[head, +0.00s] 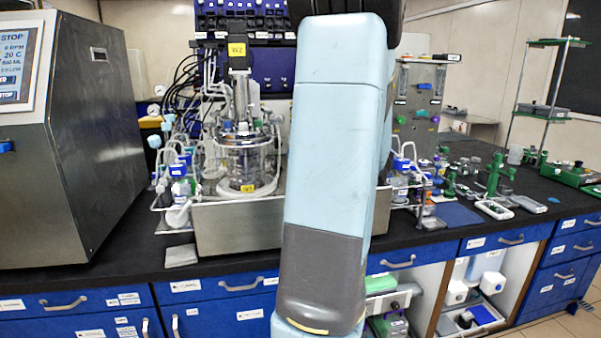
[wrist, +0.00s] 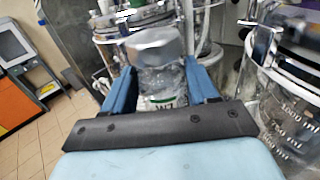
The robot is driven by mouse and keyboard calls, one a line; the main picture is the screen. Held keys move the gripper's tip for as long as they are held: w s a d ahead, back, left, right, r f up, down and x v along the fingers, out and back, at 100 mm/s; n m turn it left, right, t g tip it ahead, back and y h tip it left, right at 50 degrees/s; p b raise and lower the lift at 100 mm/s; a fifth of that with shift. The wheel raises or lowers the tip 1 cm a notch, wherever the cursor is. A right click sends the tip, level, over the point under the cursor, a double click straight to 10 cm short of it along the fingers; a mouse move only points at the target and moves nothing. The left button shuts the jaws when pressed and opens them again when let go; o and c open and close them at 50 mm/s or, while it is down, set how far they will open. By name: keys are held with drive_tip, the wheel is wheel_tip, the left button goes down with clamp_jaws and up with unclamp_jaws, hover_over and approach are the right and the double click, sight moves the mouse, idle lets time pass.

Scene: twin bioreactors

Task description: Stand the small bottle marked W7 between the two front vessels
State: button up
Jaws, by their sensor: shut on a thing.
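The small bottle (wrist: 164,78) shows in the wrist view, clear with a grey cap and a white and green label. The label is partly hidden, but reads like W7. My gripper (wrist: 160,88) is shut on it, with a blue finger on either side. A glass vessel (wrist: 290,115) with volume marks stands close at the right of the wrist view. Another vessel with a metal lid (wrist: 112,35) is beyond the bottle to the left. In the head view one glass vessel (head: 243,160) shows left of my arm. My arm hides the gripper, the bottle and whatever is behind it there.
A steel cabinet with a screen (head: 95,160) stands at the left of the black bench. Small blue-capped bottles (head: 178,175) stand in a rack left of the vessel. Green stands and trays (head: 495,180) crowd the right side.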

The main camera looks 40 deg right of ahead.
drive_tip(key=w+d, duration=0.1)
drive_tip(key=w, duration=0.1)
drive_tip(key=shift+w+d, duration=0.35)
drive_tip(key=shift+w, duration=0.05)
wheel_tip(320, 180, down, 2)
drive_tip(key=shift+f, duration=2.4)
drive_tip(key=shift+w+d+f, duration=0.1)
drive_tip(key=shift+f, duration=0.05)
drive_tip(key=o, duration=0.9)
drive_tip(key=shift+c, duration=0.2)
